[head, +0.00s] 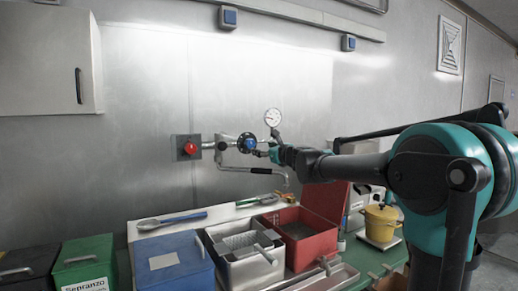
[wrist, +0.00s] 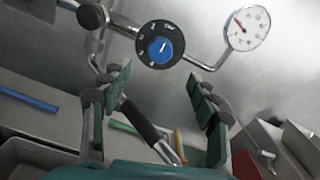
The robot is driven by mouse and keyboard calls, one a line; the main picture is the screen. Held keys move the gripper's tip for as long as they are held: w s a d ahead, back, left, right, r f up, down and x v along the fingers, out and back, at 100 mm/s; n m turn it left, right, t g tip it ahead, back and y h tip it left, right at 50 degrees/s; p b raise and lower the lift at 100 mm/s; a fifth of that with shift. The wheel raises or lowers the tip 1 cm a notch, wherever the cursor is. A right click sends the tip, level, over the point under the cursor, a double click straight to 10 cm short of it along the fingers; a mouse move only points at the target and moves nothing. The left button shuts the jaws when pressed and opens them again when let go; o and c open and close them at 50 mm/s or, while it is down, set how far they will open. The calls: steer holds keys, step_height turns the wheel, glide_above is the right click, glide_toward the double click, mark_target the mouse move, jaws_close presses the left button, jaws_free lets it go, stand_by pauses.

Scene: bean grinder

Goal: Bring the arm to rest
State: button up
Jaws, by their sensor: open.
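My arm reaches in from the right side of the head view, stretched across above the work table. My gripper (head: 270,153) is at the pipework on the metal wall, just right of the blue dial knob (head: 248,143). In the wrist view my gripper (wrist: 162,84) has its two green-padded fingers spread apart, with nothing held between them. The blue dial knob (wrist: 163,48) shows ahead, above and between the fingers, and looks apart from them. Exact distance to it cannot be told.
A pressure gauge (head: 272,117) and a red button (head: 190,148) flank the dial. Below stand a blue bin (head: 173,262), a grey metal bin (head: 222,270), a red bin (head: 302,255) and a yellow pot (head: 381,222).

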steer(key=shift+s+d, duration=0.25)
steer(key=shift+s, duration=0.15)
steer(key=s+d+f+n+g+h, duration=0.1)
steer(key=s+d+f+n+g, duration=0.25)
steer(key=s+f+n, duration=0.75)
steer(key=s+d+f+n+g+h, duration=0.1)
steer(key=s+d+f+n+g, duration=0.4)
steer(key=f, duration=0.9)
steer(key=s+d+f+n+g+h, duration=0.1)
steer(key=s+d+f+n+h, duration=0.3)
steer(key=s+d+f, duration=0.4)
steer(key=s+d+f+n+g+h, duration=0.1)
steer(key=s+d+f+n+h, duration=0.3)
steer(key=s+d+f, duration=0.5)
steer(key=s+f+n, duration=0.2)
steer(key=s+f, duration=0.3)
steer(key=s, duration=0.2)
steer(key=shift+s, duration=0.25)
steer(key=shift+r, duration=0.1)
steer(key=shift+c, duration=0.4)
